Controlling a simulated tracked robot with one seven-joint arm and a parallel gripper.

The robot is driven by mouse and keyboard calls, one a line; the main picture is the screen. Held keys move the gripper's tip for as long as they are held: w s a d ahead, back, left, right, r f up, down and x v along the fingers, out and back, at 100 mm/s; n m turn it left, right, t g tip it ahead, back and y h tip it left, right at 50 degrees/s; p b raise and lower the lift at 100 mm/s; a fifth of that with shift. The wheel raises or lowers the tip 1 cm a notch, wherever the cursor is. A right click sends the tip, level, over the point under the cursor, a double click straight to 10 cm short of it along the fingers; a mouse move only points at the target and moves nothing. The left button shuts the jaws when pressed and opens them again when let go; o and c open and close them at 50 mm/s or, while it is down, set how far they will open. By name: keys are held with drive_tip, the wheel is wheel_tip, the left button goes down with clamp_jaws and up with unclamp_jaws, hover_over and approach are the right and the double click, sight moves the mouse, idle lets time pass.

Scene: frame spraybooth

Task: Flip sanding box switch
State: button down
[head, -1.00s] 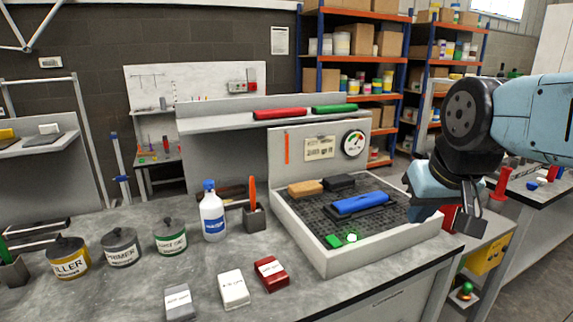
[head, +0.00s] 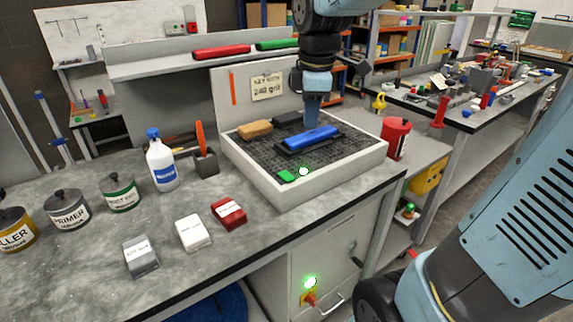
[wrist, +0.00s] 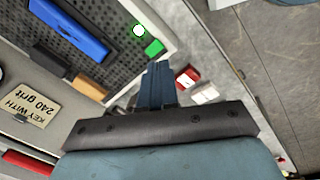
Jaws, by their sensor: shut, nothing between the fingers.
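The sanding box (head: 267,187) is a pale tray with a dark perforated bed on the bench. On its front part sit a green block (head: 287,176) and a bright round lamp (head: 303,171); both show in the wrist view, the block (wrist: 154,47) and the lamp (wrist: 138,30). Below, on the cabinet front, is a red switch on a yellow plate (head: 309,299) with a glowing green lamp (head: 310,282) above it. My gripper (head: 312,126) is shut and empty, pointing down in front of the box's back panel. In the wrist view my gripper (wrist: 160,66) shows closed fingers.
A blue sanding block (head: 311,138) and a tan block (head: 255,129) lie in the box. Left are a white bottle (head: 161,163) and several cans. A red canister (head: 396,138) stands right of the box. A handle (head: 331,304) juts out beside the red switch.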

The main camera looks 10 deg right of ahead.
sight(290, 177)
drive_tip(key=w+a+f+n+g, duration=0.1)
drive_tip(key=w+a+f+n, duration=0.1)
drive_tip(key=w+n, duration=0.3)
drive_tip(key=shift+w+a+f+n+g, duration=0.15)
drive_tip(key=shift+a+f+n+g, duration=0.2)
drive_tip(key=shift+a+n, duration=0.5)
drive_tip(key=shift+d+f, duration=0.1)
drive_tip(key=shift+d, duration=0.1)
wheel_tip(290, 177, down, 14)
drive_tip(key=shift+r, duration=0.25)
drive_tip(key=shift+f, duration=0.15)
drive_tip(key=shift+f, duration=0.15)
